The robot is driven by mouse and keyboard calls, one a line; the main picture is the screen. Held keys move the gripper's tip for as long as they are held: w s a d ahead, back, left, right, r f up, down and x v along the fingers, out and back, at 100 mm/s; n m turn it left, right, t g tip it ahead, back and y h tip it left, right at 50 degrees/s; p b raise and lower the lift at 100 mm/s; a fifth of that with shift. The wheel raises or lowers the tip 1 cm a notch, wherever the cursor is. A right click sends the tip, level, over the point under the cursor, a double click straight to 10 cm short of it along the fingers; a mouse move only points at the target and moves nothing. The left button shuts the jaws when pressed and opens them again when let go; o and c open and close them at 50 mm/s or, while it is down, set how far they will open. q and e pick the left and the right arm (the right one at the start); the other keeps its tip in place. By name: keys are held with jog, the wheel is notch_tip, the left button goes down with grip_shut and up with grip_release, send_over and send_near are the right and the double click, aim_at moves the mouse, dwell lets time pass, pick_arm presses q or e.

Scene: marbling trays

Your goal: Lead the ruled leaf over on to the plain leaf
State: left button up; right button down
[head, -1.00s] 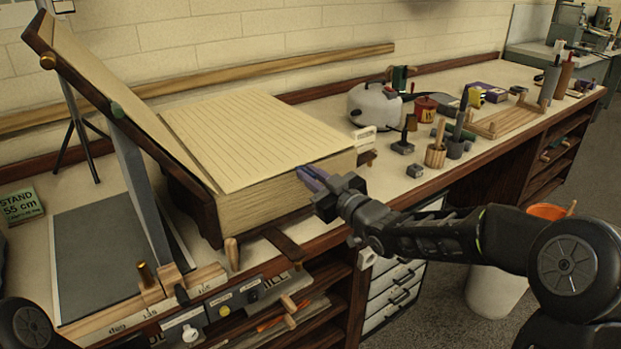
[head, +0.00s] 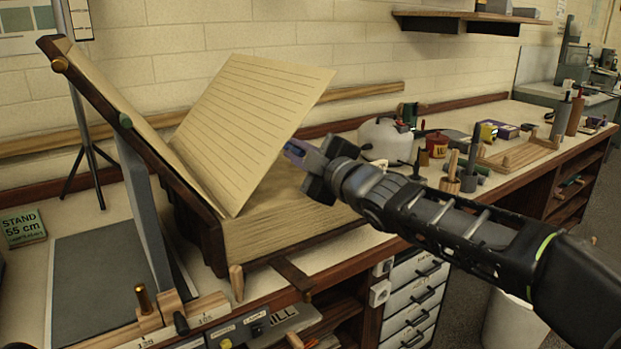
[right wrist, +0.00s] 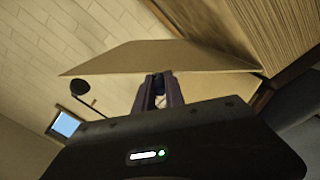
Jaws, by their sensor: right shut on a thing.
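The ruled leaf (head: 245,125) is cream with ruled lines and stands up steeply from the thick book block (head: 290,225). My right gripper (head: 297,152) is shut on its right-hand edge, above the block. In the right wrist view the leaf (right wrist: 150,58) spreads beyond the closed fingers (right wrist: 160,92). The plain cream leaf (head: 122,95) lies on the raised, sloping left board, seen at a shallow angle. The ruled leaf leans toward it but is apart from it at the top. My left gripper is not in view.
A grey prop (head: 147,215) holds up the left board (head: 95,100). A white kettle-like pot (head: 385,138), a red tin (head: 437,145) and wooden tool cups stand to the right along the bench, behind my right arm.

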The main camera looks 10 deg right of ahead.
jog(key=s+a+r+n+b, duration=0.2)
jog(key=s+a+n+b, duration=0.1)
jog(key=a, duration=0.4)
jog(key=s+a+r+n+b, duration=0.2)
jog(key=a+n+b, duration=0.3)
jog(key=a+n, duration=0.3)
jog(key=shift+s+r+b, duration=0.3)
jog(key=shift+s+r, duration=0.05)
jog(key=shift+s, duration=0.2)
jog(key=shift+a, duration=0.1)
jog(key=c, duration=1.4)
grip_release()
jog(key=shift+s, duration=0.1)
jog(key=v, duration=0.7)
jog(key=shift+s, duration=0.25)
